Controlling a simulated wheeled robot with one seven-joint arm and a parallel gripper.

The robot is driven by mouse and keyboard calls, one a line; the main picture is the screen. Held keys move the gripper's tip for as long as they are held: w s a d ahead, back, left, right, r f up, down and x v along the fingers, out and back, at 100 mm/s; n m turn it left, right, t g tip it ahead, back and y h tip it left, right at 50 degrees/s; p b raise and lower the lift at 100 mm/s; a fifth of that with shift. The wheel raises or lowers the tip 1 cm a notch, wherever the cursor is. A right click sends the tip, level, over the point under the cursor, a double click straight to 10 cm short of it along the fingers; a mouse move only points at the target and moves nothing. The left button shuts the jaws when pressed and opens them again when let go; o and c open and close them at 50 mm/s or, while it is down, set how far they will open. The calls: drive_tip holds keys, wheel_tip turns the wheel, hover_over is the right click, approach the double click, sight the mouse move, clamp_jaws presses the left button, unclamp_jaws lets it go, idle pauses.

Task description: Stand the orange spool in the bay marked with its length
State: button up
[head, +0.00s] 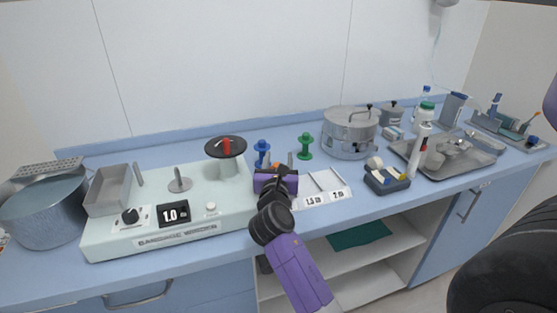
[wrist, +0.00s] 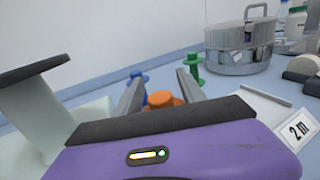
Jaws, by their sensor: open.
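The orange spool (wrist: 163,98) shows between and just beyond the fingers of my gripper (wrist: 160,78) in the wrist view. Its lower part is hidden by the gripper body. In the head view only a small orange patch (head: 275,166) shows behind my gripper (head: 277,172). The fingers are spread apart; contact with the spool cannot be seen. A white bay rack (head: 325,182) lies right of the gripper, with labels 1.5 m (head: 314,199) and 2 m (head: 338,194). Its left part is hidden by my arm. The bandage winder (head: 225,206) has a display (head: 174,213) reading 1.0.
A blue spool (head: 262,150) and a green spool (head: 305,148) stand behind the gripper. A steel drum (head: 349,135) stands behind the rack. A dark holder (head: 386,182) and a metal tray (head: 455,160) are to the right. The counter's front edge is close below the rack.

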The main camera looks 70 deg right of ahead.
drive_tip(key=shift+r, duration=0.1)
drive_tip(key=shift+a, duration=0.15)
drive_tip(key=v, duration=1.1)
drive_tip(key=shift+s+a+r, duration=0.1)
drive_tip(key=shift+s+a, duration=0.05)
drive_tip(key=shift+a, duration=0.2)
